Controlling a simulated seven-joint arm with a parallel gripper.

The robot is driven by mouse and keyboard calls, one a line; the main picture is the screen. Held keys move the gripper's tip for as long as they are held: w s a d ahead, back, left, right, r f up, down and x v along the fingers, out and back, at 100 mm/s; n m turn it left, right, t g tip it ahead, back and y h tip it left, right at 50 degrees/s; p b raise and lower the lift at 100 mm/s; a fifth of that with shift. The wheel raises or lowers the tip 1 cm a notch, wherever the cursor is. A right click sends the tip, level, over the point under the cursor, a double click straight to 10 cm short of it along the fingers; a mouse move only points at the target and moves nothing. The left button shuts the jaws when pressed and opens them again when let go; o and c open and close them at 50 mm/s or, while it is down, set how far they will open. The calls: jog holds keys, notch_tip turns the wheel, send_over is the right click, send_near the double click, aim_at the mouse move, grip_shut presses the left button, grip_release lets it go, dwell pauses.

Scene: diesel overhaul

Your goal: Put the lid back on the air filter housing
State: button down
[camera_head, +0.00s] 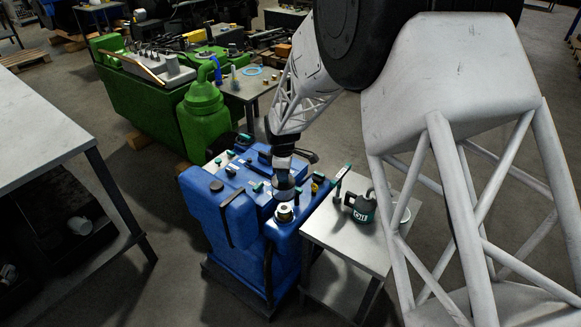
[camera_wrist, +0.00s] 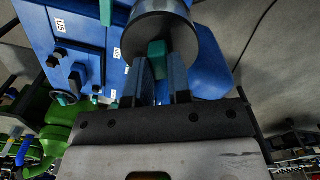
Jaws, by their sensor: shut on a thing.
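My gripper (camera_wrist: 164,75) is shut on the teal grip (camera_wrist: 157,52) of a dark grey round lid (camera_wrist: 165,22) in the wrist view. In the head view the lid (camera_head: 284,193) hangs below my gripper (camera_head: 283,176), over the front part of the blue engine. The air filter housing (camera_head: 284,220) is a blue round opening at the engine's front top, with a golden and white filter (camera_head: 284,211) in it. The lid appears just above and slightly behind this opening; I cannot tell the exact gap. In the wrist view the lid hides the opening.
Several teal-handled parts stand on the blue engine (camera_head: 225,215). A grey side table (camera_head: 345,237) at its right holds a dark green can (camera_head: 361,207) and a teal-handled tool (camera_head: 340,184). A green machine (camera_head: 203,115) stands behind. Open floor lies left of the engine.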

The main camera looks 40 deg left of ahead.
aim_at(283, 192)
dwell(0.4)
notch_tip(283, 192, down, 6)
jog(key=shift+f, duration=0.15)
dwell(0.6)
jog(key=shift+f, duration=3.1)
dwell(1.3)
jog(key=c, duration=0.7)
grip_release()
jog(key=shift+c, duration=0.2)
jog(key=shift+r, duration=0.15)
notch_tip(283, 192, up, 7)
dwell(0.5)
